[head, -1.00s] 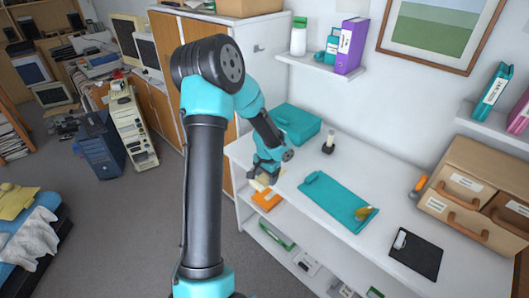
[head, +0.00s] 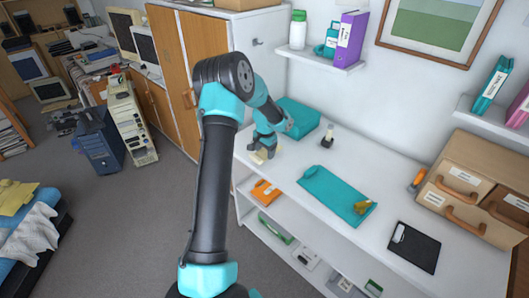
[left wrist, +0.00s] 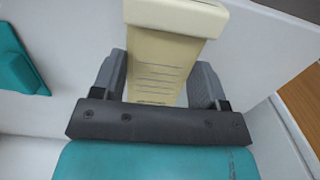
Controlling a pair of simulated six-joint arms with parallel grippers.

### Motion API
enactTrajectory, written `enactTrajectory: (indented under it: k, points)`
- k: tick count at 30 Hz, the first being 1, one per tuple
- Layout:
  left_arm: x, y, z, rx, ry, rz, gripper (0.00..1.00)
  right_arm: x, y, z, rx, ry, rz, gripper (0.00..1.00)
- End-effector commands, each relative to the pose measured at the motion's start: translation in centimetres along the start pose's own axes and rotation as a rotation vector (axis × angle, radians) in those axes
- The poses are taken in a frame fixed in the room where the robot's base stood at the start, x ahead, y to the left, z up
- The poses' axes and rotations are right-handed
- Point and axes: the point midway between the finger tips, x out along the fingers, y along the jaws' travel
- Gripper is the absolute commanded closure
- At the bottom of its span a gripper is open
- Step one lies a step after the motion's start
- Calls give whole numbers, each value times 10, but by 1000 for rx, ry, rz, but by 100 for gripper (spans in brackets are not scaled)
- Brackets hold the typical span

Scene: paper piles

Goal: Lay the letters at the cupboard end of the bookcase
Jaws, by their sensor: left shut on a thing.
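My left gripper (head: 264,147) is shut on the letters (head: 257,156), low over the cupboard end of the white bookcase top (head: 300,157). In the left wrist view the letters (left wrist: 160,62) are a cream bundle with printed lines and a paler band across it, between the two dark fingers of the gripper (left wrist: 158,85). I cannot tell whether the bundle touches the bookcase top. The cupboard (head: 206,36) with wooden doors stands just left of that end. My right gripper is out of view.
A teal box (head: 302,116) stands behind the gripper, with a small dark stamp (head: 327,137) to its right. An orange item (head: 265,191) sits on the shelf below.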

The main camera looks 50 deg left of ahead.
Motion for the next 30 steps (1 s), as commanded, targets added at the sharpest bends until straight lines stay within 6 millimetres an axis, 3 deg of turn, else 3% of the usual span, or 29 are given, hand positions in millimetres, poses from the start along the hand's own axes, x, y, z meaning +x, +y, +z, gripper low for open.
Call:
enactTrajectory:
  k: [7,19,30]
  points:
    - [3,-23,-23,0,1,0,56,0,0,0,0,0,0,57]
    - [4,-26,-25,0,0,1,56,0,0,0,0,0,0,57]
    - [38,-26,-26,0,-1,0,56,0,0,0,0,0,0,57]
